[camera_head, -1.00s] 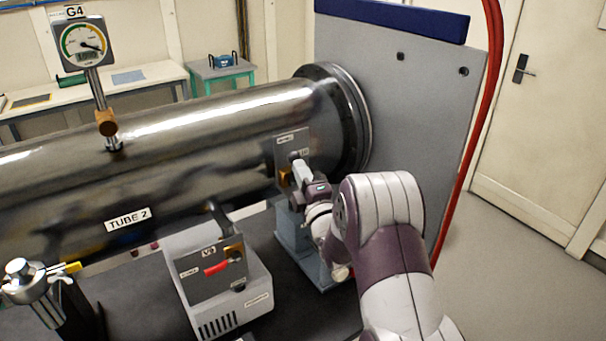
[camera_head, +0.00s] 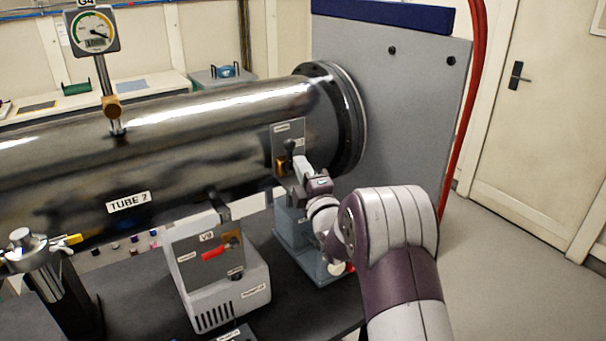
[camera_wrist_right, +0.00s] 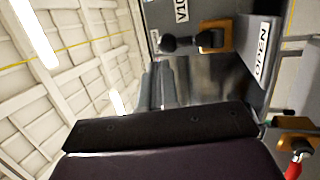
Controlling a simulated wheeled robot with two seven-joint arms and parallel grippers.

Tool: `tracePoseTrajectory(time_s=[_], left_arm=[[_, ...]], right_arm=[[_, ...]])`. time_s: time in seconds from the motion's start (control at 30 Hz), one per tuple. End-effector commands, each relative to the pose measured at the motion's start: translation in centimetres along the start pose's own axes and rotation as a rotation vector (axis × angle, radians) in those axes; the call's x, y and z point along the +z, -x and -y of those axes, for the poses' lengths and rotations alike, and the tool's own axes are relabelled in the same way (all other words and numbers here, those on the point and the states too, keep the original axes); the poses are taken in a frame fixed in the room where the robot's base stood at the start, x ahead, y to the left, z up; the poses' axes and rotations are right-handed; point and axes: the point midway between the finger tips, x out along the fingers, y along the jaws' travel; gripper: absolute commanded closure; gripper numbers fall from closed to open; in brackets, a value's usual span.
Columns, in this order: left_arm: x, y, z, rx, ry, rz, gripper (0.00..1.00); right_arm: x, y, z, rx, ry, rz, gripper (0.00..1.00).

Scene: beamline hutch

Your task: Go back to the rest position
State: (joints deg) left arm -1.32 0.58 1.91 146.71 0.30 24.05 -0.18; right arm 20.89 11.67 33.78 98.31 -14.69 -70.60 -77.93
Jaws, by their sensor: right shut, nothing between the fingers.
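My right gripper (camera_head: 304,169) is shut and empty. In the head view it is close in front of a small grey valve panel (camera_head: 289,132), just below and right of the panel's black knob (camera_head: 290,146). I cannot tell whether it touches anything there. My left gripper is not in view.
A long steel tube (camera_head: 170,150) marked TUBE 2 runs behind the panel. A grey box (camera_head: 225,290) with a red handle stands left of my arm. A gauge (camera_head: 92,32) rises from the tube. Clear floor (camera_head: 510,275) lies at right.

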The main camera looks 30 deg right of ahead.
Motion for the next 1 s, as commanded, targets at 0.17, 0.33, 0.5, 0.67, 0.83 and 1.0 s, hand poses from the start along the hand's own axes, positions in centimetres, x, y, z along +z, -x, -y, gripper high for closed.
tracePoseTrajectory(time_s=[0.17,0.33,0.5,0.67,0.83,1.0], left_arm=[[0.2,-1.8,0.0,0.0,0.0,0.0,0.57],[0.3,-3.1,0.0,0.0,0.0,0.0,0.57],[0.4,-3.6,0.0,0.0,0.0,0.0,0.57],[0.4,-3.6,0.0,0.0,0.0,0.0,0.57],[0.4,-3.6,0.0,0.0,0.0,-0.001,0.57],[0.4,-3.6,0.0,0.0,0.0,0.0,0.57]], right_arm=[[0.1,3.7,0.1,0.0,0.0,0.002,1.0],[0.1,7.2,-0.3,0.0,0.0,0.002,1.0],[0.1,9.4,-0.7,0.0,0.0,0.002,1.0],[0.0,9.9,-0.8,-0.002,-0.001,0.0,1.0],[0.7,10.0,1.5,-0.109,-0.159,0.044,1.0],[2.2,17.1,12.2,-0.642,-0.735,0.495,1.0]])
